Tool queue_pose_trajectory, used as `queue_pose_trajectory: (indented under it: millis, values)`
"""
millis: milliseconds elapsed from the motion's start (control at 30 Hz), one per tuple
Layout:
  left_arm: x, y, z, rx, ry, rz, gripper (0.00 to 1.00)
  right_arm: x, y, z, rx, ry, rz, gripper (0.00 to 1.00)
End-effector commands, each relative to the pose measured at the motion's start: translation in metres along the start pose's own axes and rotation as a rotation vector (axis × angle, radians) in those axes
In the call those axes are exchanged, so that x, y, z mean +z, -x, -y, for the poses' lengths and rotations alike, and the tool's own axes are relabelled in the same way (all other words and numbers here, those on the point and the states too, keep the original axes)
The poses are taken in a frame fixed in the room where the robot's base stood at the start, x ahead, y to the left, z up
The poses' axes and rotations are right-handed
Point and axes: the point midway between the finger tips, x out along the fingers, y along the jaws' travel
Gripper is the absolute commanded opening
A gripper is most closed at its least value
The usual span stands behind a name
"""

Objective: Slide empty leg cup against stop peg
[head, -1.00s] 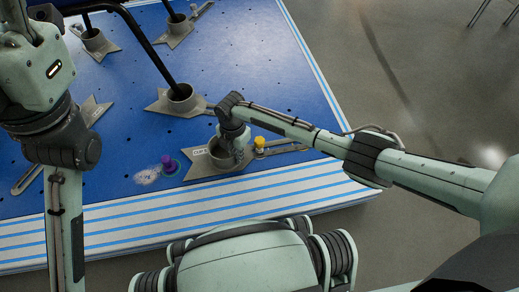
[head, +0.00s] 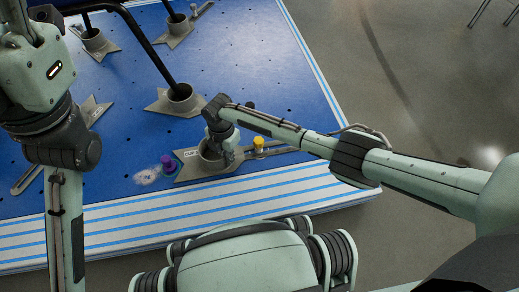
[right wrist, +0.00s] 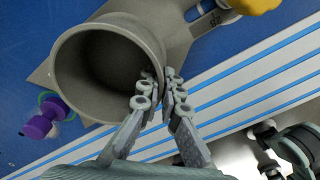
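The empty leg cup (head: 184,173) is a grey open cylinder on a notched, labelled base plate, near the front of the blue board. The purple stop peg (head: 168,165) stands just left of the plate. In the right wrist view the cup (right wrist: 88,35) is large and empty, and the purple peg (right wrist: 38,127) with its green ring is close to the plate; I cannot tell whether they touch. My right gripper (right wrist: 158,78) has one finger inside the cup and one outside, closed on its wall. In the head view the arm partly hides the cup. My left gripper is out of view.
A yellow knob (head: 259,143) sits on the cup's slotted arm. Another cup (head: 180,98) behind holds a black chair leg; further cups stand at the back. The board's striped front edge (head: 240,202) is close. A pale scuffed patch (head: 147,177) lies left of the peg.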

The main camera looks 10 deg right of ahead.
Motion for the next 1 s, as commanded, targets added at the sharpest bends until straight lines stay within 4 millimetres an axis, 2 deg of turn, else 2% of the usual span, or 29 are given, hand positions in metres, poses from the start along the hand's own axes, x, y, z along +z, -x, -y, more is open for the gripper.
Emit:
queue_pose_trajectory:
  millis: [400,733,900,1000]
  values:
    - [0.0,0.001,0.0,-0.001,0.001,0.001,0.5,-0.017,0.001,-0.016,0.003,0.002,-0.005,0.0]
    - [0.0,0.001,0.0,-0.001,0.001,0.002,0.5,-0.019,0.001,-0.018,0.004,0.002,-0.004,0.0]
    - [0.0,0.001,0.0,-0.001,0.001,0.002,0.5,-0.018,0.001,-0.018,0.003,0.002,-0.003,0.23]
    - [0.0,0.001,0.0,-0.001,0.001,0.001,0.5,-0.018,0.0,-0.017,0.002,0.001,-0.003,0.24]
